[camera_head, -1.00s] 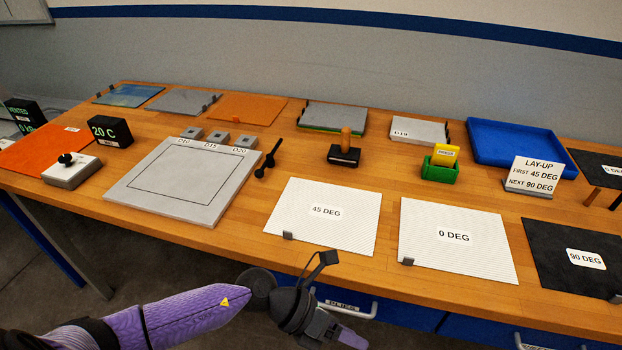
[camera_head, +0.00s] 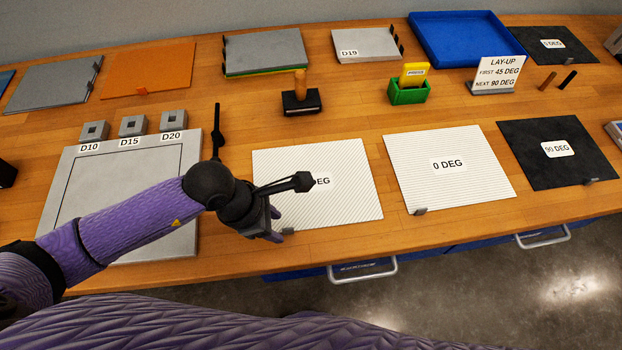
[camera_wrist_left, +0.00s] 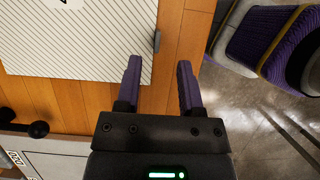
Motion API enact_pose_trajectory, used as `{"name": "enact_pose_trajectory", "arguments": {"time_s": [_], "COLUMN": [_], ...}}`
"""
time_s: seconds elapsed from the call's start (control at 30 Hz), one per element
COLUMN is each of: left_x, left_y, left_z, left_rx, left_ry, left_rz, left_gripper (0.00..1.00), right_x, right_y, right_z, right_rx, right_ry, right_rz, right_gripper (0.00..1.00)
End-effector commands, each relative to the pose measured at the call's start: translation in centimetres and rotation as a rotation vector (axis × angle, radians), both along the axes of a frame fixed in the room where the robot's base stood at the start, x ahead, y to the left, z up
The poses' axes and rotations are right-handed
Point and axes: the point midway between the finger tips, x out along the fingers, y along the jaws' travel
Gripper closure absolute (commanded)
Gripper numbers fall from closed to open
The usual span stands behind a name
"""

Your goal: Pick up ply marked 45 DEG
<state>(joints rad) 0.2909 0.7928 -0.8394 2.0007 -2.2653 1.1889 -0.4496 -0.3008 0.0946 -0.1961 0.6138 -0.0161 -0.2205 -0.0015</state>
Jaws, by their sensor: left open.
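The white striped ply marked 45 DEG (camera_head: 340,205) lies flat on the wooden bench, its label partly hidden behind my left gripper. A small grey clip (camera_head: 288,231) sits at its front edge. My left gripper (camera_head: 278,224) is open and empty over the ply's front left part. In the left wrist view the fingers (camera_wrist_left: 160,68) point toward the clip (camera_wrist_left: 157,41). One finger overlaps the ply's edge (camera_wrist_left: 90,55), and the other is over the bench's front edge. Contact cannot be told. My right gripper is not in view.
The 0 DEG ply (camera_head: 450,165) lies just right, and the black 90 DEG ply (camera_head: 560,150) beyond it. The grey plate (camera_head: 165,245) is left, under my arm.

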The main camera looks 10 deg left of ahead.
Motion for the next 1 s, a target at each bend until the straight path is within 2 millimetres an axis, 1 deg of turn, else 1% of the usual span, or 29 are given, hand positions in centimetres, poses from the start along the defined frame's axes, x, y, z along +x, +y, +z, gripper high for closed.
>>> {"name": "enact_pose_trajectory", "arguments": {"time_s": [0.03, 0.1, 0.17, 0.23, 0.4, 0.43, 0.47, 0.5, 0.57, 0.6, 0.63, 0.67, 1.0], "left_x": [0.3, 0.5, 0.6, 0.6, 0.6, 0.6, 0.6, 0.6, 0.6, 0.6, 0.6, 0.6, 0.6], "left_y": [-0.3, -0.7, -1.0, -1.2, -1.2, -1.2, -1.2, -1.2, -1.2, -1.2, -1.2, -1.2, -1.1], "left_z": [-1.2, -2.4, -3.1, -3.4, -3.3, -3.3, -3.3, -3.3, -3.3, -3.3, -3.3, -3.3, -3.3], "left_rx": [-0.002, -0.002, -0.002, -0.002, -0.001, -0.001, -0.001, -0.001, -0.001, -0.001, -0.001, -0.001, -0.001], "left_ry": [0.004, 0.003, 0.004, 0.002, 0.001, 0.001, 0.001, 0.001, 0.001, 0.001, 0.001, 0.001, 0.001], "left_rz": [0.003, 0.002, 0.002, 0.001, 0.001, 0.001, 0.001, 0.001, 0.001, 0.001, 0.001, 0.001, 0.001], "left_gripper": [0.51, 0.51, 0.51, 0.51, 0.51, 0.56, 0.62, 0.71, 0.83, 0.92, 0.98, 1.00, 1.00], "right_x": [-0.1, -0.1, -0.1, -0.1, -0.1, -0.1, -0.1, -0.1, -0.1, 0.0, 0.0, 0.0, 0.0], "right_y": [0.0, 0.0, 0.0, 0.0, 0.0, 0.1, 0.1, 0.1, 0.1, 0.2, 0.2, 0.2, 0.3], "right_z": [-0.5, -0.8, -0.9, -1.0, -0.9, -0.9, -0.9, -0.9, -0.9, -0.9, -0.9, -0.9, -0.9], "right_rx": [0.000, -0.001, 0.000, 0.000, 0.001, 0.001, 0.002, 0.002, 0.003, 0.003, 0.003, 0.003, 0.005], "right_ry": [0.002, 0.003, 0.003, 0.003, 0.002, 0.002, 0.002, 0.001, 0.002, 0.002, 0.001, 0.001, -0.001], "right_rz": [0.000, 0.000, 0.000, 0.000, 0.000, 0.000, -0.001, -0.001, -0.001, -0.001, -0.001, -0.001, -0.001], "right_gripper": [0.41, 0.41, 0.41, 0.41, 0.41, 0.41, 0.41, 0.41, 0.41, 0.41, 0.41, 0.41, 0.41]}}
